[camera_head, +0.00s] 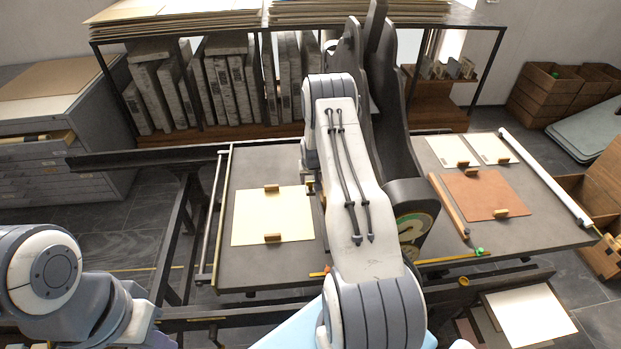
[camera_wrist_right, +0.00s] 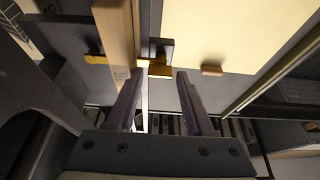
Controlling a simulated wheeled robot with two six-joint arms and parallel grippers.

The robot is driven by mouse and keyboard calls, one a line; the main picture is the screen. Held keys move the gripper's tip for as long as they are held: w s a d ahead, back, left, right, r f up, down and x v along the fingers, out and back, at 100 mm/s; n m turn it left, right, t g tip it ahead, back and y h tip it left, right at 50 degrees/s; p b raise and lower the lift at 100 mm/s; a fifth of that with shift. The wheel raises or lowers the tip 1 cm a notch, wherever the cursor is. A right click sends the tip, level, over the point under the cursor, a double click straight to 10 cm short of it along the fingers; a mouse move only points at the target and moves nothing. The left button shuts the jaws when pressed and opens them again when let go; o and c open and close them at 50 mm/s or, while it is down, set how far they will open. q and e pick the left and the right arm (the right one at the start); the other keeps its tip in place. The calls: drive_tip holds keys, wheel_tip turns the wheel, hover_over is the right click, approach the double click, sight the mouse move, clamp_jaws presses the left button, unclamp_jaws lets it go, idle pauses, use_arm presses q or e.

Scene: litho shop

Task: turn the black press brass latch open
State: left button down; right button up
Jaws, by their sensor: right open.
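The black press (camera_head: 400,95) stands in the middle of the head view, its dark curved frame rising behind my right arm. In the right wrist view a brass latch (camera_wrist_right: 157,69) with a dark tab sits beside a wooden bar (camera_wrist_right: 116,35). My right gripper (camera_wrist_right: 160,75) is open, its two dark fingers pointing at the latch, which shows between the fingertips. I cannot tell whether they touch it. In the head view my right arm hides most of this area; a small brass piece (camera_head: 310,185) shows at its left edge. My left gripper is out of view.
The grey press bed (camera_head: 268,262) carries a cream sheet (camera_head: 260,217) with wooden blocks on its left part. A brown board (camera_head: 482,190) and pale sheets lie on its right part. Shelves with stone slabs (camera_head: 225,85) stand behind. Another brass piece (camera_wrist_right: 95,58) shows left of the bar.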

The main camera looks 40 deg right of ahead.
drive_tip(key=shift+f, duration=0.25)
